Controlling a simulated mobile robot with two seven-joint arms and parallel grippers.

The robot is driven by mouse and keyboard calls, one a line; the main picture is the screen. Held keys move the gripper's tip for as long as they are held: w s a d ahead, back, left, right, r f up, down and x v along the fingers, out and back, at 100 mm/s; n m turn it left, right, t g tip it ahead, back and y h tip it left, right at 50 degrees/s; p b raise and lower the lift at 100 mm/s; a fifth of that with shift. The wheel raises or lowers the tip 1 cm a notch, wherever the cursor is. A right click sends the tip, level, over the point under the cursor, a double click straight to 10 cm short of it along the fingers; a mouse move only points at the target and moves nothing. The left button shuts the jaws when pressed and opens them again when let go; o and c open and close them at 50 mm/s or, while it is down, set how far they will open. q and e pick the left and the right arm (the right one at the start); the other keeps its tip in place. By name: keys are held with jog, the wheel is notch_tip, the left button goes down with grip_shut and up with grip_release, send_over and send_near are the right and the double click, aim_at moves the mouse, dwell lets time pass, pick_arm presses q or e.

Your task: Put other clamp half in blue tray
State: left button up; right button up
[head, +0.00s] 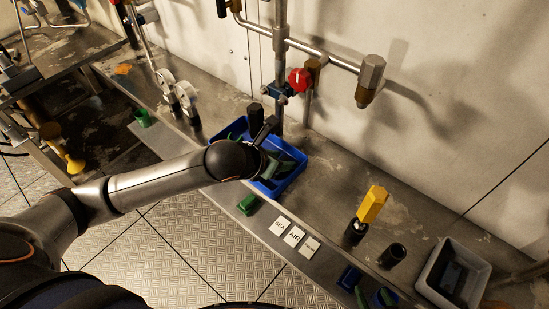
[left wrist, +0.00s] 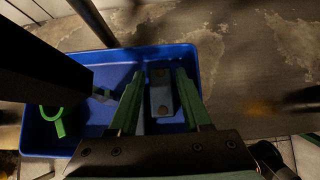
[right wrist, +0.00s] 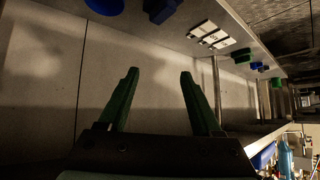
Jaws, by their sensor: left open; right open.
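The blue tray (head: 285,183) stands on the metal bench against the wall, under my left arm. My left gripper (head: 271,167) is over the tray, and the arm hides part of it. In the left wrist view, the blue tray (left wrist: 200,58) lies below my left gripper (left wrist: 159,74), whose fingers are open. A grey block with a round hole, which looks like a clamp half (left wrist: 161,98), lies in the tray between the fingers, with gaps visible. A green ring with a tab (left wrist: 55,120) lies at the tray's left. My right gripper (right wrist: 158,73) is open and empty, outside the head view.
A red-knobbed valve (head: 299,79) and vertical pipe stand close behind the tray. A green part (head: 248,204) and white label cards (head: 294,236) lie near the bench's front edge. A yellow-handled part (head: 372,205), black cylinder (head: 392,256) and grey bin (head: 453,276) stand to the right.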

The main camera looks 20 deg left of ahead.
pick_arm(q)
jog(key=p+v, duration=0.2)
jog(key=v, duration=0.9)
jog(key=shift+r, duration=0.15)
jog(key=shift+s+a+r, duration=0.15)
jog(key=shift+s+r, duration=0.1)
jog(key=shift+s, duration=0.1)
pick_arm(e)
jog(key=shift+s+d+r, duration=0.35)
jog(key=shift+d+r, duration=0.1)
jog(key=shift+d, duration=0.15)
